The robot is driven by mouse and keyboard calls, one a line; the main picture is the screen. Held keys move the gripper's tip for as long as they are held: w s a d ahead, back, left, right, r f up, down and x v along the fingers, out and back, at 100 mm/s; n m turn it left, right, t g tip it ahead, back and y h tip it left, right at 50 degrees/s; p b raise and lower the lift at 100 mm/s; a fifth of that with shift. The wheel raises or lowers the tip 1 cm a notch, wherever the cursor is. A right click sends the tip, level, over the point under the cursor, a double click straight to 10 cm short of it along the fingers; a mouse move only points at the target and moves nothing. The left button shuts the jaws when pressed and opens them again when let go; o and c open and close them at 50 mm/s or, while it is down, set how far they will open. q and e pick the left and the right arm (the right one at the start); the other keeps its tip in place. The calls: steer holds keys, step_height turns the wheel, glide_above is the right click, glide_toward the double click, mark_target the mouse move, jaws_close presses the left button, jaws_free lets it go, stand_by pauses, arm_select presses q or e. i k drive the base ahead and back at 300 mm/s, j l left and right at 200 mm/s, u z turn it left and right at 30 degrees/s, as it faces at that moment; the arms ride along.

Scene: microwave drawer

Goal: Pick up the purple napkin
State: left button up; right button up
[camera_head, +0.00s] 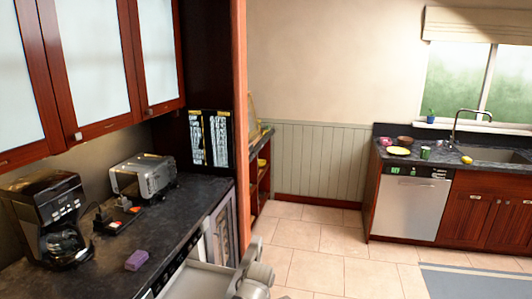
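A small purple item (138,260), which looks like the folded purple napkin, lies on the dark countertop at the lower left, to the right of the coffee maker and near the counter's front edge. Nothing covers it. Pale grey parts at the bottom centre look like links of my own arm. No gripper fingers can be made out, so neither gripper is seen near the purple item.
A coffee maker (50,220) and a toaster (143,176) stand on the dark counter (185,212) under upper cabinets (98,72). Across the room, a sink counter holds a yellow plate (398,151) and a green cup (425,153). The tiled floor (318,255) between is open.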

mark_target(140, 257)
steer(key=i+j+u, duration=0.1)
steer(key=i+u, duration=0.3)
steer(key=i, duration=0.15)
steer(key=i+u, duration=0.35)
steer(key=i, duration=0.15)
